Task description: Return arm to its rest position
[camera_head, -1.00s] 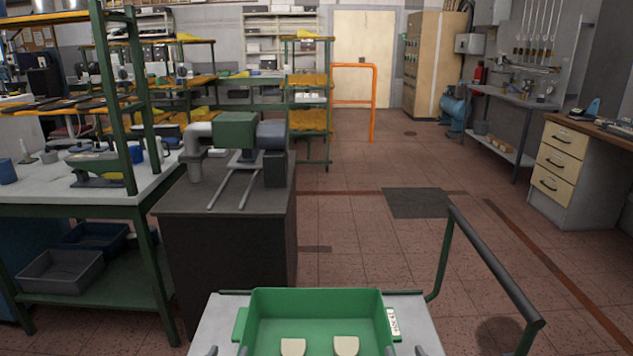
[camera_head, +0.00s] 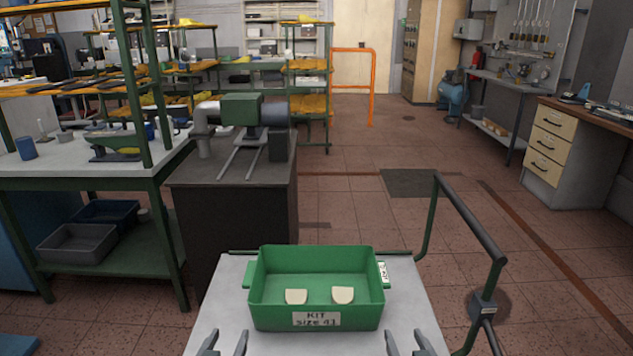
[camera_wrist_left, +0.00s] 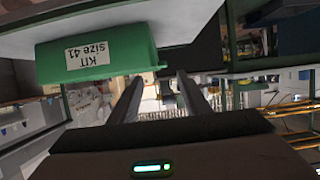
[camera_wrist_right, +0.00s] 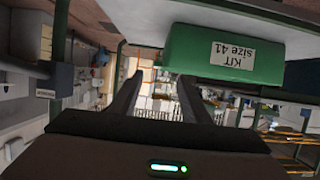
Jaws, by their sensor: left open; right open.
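My left gripper (camera_head: 224,342) is at the bottom of the head view, with its two fingers apart and nothing between them. My right gripper (camera_head: 407,342) is to its right, also open and empty. Both are in front of the green bin (camera_head: 316,318), apart from it, near the front of the grey cart top (camera_head: 225,300). The bin has a label reading "KIT size 41" and holds two cream pieces (camera_head: 296,297) (camera_head: 343,295). The bin also shows upside down in the left wrist view (camera_wrist_left: 130,48) and the right wrist view (camera_wrist_right: 190,52).
A dark cabinet (camera_head: 235,215) with a green machine (camera_head: 240,108) stands ahead left of the cart. A green-framed workbench (camera_head: 85,172) is further left. The cart's dark handrail (camera_head: 468,215) rises at right. Open tiled floor (camera_head: 370,225) lies beyond the cart.

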